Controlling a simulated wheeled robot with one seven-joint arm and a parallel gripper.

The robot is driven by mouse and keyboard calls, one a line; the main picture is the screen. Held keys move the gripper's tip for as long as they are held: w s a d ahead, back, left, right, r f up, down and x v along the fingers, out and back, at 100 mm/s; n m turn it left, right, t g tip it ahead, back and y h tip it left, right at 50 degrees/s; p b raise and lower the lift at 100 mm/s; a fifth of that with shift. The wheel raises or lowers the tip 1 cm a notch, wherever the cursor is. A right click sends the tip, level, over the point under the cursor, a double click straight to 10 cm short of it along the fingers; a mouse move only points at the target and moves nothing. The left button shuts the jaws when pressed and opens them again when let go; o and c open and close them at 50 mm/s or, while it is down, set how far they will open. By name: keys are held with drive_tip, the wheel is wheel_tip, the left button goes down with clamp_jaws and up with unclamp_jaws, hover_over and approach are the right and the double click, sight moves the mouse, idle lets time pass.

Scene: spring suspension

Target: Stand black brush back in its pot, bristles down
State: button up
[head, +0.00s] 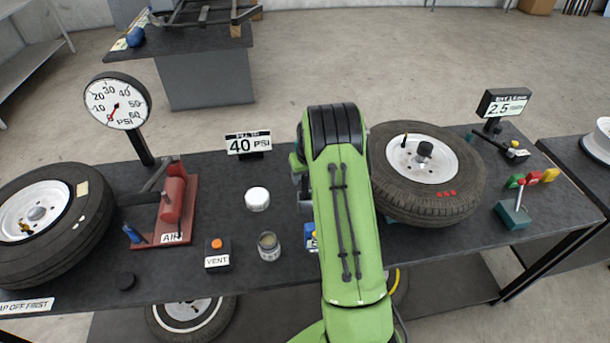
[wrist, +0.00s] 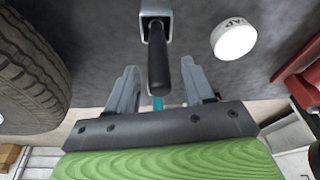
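The green arm (head: 345,215) hides my gripper in the head view. In the wrist view my gripper (wrist: 162,80) has its two grey fingers apart. A black handle (wrist: 161,65) lies between them, with a visible gap on each side. A grey metal piece (wrist: 156,12) is at the handle's far end. This looks like the black brush, but its bristles cannot be made out. A small open jar (head: 269,247), likely the pot, stands on the bench just left of the arm, with no brush in it.
A white cap (head: 257,199) lies behind the jar; it also shows in the wrist view (wrist: 234,37). The VENT box (head: 217,254) is left of the jar. A tyre (head: 450,190) lies right of the arm. A red pump (head: 172,205) stands to the left.

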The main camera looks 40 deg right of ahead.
drive_tip(key=v, duration=1.5)
drive_tip(key=shift+s+r, duration=0.2)
drive_tip(key=shift+r, duration=0.15)
drive_tip(key=shift+a, duration=0.15)
drive_tip(key=s+a+r+n+t, duration=0.1)
drive_tip(key=s+a+r, duration=0.75)
drive_tip(key=a, duration=0.45)
drive_tip(key=s+a+n+t, duration=0.1)
drive_tip(key=s+a, duration=0.3)
drive_tip(key=s, duration=0.5)
drive_tip(key=s+a+n, duration=0.1)
drive_tip(key=s+a, duration=0.4)
drive_tip(key=s, duration=0.4)
drive_tip(key=shift+f+t+y, duration=0.2)
drive_tip(key=shift+t+y, duration=0.2)
drive_tip(key=shift+a, duration=0.15)
